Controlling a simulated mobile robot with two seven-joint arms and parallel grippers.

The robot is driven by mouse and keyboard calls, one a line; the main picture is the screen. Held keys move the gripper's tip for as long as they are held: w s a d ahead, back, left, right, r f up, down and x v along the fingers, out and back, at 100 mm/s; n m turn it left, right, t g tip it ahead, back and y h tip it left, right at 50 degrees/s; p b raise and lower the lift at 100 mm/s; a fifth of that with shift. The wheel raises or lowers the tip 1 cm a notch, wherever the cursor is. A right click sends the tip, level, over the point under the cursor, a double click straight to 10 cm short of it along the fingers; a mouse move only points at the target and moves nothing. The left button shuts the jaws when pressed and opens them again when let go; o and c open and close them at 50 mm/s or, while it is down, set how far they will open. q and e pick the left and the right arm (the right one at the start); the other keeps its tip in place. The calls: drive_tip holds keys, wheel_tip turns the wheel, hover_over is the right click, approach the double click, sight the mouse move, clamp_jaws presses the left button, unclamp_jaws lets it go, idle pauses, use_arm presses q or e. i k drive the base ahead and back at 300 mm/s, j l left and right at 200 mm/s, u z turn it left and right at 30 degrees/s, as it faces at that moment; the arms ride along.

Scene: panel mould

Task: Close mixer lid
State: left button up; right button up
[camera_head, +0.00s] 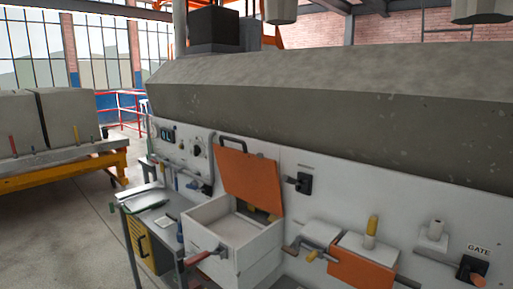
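An orange lid (250,180) stands raised and tilted back at the rear of an open white box (238,258), with a dark bar handle (231,142) at its top edge. I take these for the mixer lid and mixer, but no label confirms it. The box's open top faces up, and its pale interior shows. A red-handled lever (207,255) is at the box's front left. Neither of my grippers is in view.
A grey panel wall with a large sloped concrete-coloured hood (330,95) stands behind the box. Right of it are a second orange panel (362,268), a yellow-tipped post (371,230) and a control marked GATE (472,268). A small bench (158,220) stands left, with open floor (70,240) beyond.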

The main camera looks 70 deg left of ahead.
sight(252, 178)
drive_tip(key=u, duration=2.6)
drive_tip(key=k, duration=0.45)
drive_tip(key=z, duration=0.4)
drive_tip(key=k+z, duration=0.15)
drive_tip(key=z, duration=0.3)
drive_tip(key=l+z, duration=0.1)
drive_tip(key=z, duration=0.3)
drive_tip(key=j+z, duration=0.1)
drive_tip(key=z, duration=0.35)
drive_tip(key=j+z, duration=0.1)
drive_tip(key=z, duration=0.4)
drive_tip(key=j+z, duration=0.1)
drive_tip(key=z, duration=0.35)
drive_tip(key=k+j, duration=0.15)
drive_tip(key=j, duration=0.25)
drive_tip(key=k+j, duration=0.2)
drive_tip(key=j, duration=0.15)
drive_tip(key=k+j, duration=0.15)
drive_tip(key=j, duration=0.25)
drive_tip(key=k+j, duration=0.15)
drive_tip(key=j, duration=0.25)
drive_tip(key=k+j, duration=0.2)
drive_tip(key=j, duration=0.15)
drive_tip(key=k+j, duration=0.15)
drive_tip(key=j, duration=0.25)
drive_tip(key=k+j, duration=0.15)
drive_tip(key=j, duration=0.2)
drive_tip(key=k+j, duration=0.15)
drive_tip(key=j, duration=0.25)
